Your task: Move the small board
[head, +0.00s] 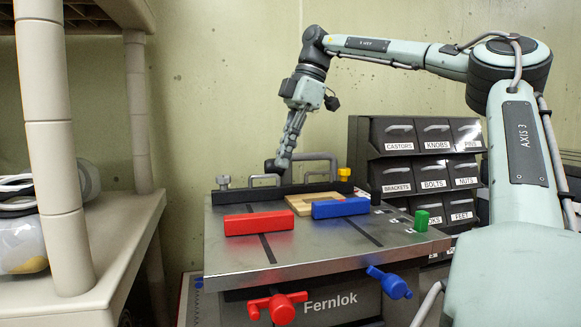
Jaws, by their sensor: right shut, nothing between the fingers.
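The small board (301,204) is a light wooden piece lying flat on the grey metal top (290,250) of the Fernlok bench. The blue block (340,208) hides part of it at the front right. My right gripper (279,167) reaches down from above, behind and left of the board near the black rear fence (240,194). Its fingers are shut and hold nothing. I cannot tell whether the fingertips touch the fence or the handle beside it. My left gripper is not in view.
A red block (258,222) lies left of the board. A green block (421,220) stands near the right edge. Red (277,306) and blue (390,282) knobs stick out at the front. A labelled drawer cabinet (420,150) stands behind right; a beige shelf (110,245) stands left.

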